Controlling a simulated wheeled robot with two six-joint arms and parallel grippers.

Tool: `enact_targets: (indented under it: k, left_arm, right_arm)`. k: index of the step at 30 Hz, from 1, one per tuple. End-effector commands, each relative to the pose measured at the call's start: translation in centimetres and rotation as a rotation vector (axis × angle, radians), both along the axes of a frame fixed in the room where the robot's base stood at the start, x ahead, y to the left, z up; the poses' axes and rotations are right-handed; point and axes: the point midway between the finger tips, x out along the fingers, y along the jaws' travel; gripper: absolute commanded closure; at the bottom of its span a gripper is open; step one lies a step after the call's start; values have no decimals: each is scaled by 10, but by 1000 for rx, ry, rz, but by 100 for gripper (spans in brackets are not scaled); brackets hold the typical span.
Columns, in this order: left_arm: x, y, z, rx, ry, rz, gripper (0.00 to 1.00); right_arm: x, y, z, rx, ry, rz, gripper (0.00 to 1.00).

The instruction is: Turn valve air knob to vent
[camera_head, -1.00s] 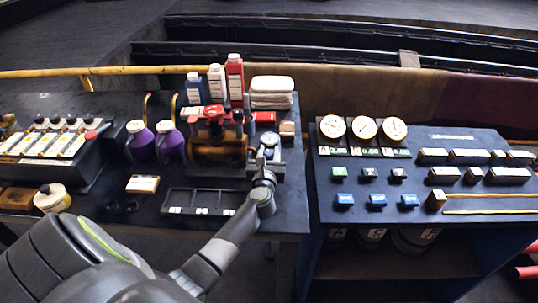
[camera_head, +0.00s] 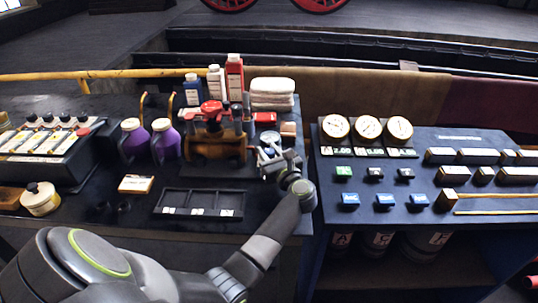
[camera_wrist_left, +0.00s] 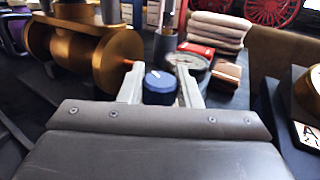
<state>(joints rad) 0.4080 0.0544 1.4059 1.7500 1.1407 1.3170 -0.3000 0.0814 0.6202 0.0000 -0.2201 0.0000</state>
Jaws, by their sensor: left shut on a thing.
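In the left wrist view a round blue knob (camera_wrist_left: 160,88) sits between the two pale fingers of my left gripper (camera_wrist_left: 160,78). The gripper is shut on it. In the head view my left gripper (camera_head: 277,158) is at the right end of the brass valve body (camera_head: 215,148), and it hides the knob there. The valve body has a red handwheel (camera_head: 212,110) on top. A round gauge (camera_wrist_left: 190,61) stands just behind the knob. I cannot read any vent mark. My right gripper is not in view.
Folded cloths (camera_head: 272,94) and bottles (camera_head: 235,78) stand behind the valve. Purple jugs (camera_head: 165,142) are to its left, and a dark compartment tray (camera_head: 200,203) lies in front. A panel with gauges and blue buttons (camera_head: 385,200) stands to the right across a gap.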

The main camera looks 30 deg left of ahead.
Motion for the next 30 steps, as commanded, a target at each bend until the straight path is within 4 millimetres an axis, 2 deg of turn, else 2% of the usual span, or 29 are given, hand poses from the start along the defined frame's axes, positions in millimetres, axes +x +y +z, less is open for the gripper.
enact_targets:
  k: [10,11,15,16,25,30]
  left_arm:
    - [0,0,-1,-1,2,4,92]
    - [0,0,-1,-1,2,4,68]
    - [0,0,-1,-2,1,3,50]
    - [0,0,-1,-2,1,3,48]
    - [0,-1,-1,-1,1,2,48]
    - [1,-13,-2,-2,-1,-1,48]
  right_arm:
    - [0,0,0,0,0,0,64]
    - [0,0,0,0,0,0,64]
    - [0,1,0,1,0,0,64]
    - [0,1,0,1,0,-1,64]
    - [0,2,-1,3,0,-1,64]
    - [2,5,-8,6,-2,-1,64]
